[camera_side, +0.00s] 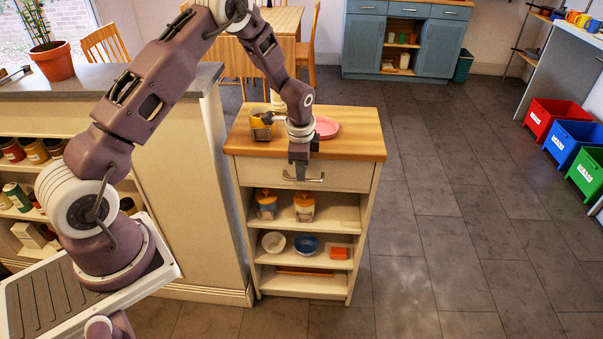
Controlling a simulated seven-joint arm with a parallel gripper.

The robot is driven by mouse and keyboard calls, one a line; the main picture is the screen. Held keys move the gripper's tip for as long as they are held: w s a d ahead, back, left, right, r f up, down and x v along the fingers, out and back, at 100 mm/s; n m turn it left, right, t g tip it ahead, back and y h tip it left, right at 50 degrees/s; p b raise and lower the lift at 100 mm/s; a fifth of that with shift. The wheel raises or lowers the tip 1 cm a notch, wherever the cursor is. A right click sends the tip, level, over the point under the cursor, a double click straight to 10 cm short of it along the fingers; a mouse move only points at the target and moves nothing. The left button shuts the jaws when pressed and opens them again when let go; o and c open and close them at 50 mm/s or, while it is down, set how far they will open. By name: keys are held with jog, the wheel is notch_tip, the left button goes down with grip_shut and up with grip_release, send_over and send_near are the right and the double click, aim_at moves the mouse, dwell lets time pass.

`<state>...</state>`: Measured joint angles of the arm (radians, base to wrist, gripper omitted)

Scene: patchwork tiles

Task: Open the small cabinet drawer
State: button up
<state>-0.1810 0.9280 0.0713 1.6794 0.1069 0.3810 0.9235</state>
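The small cabinet (362,225) stands on the floor in the middle of the view, with a wooden top (357,147) and open shelves below. Its drawer (347,178) is a cream front under the top and looks closed. A metal bar handle (316,180) is on the drawer front. My gripper (301,177) points down in front of the drawer, at the handle. It overlaps the handle in this view. The fingers are small and dark, and I cannot tell whether they are open or closed around the bar.
A counter (190,190) adjoins at left.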

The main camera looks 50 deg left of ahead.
notch_tip(320, 180, down, 2)
jog(key=shift+w+a+f, duration=0.1)
jog(key=shift+w+a, duration=0.05)
grip_shut()
dwell(1.4)
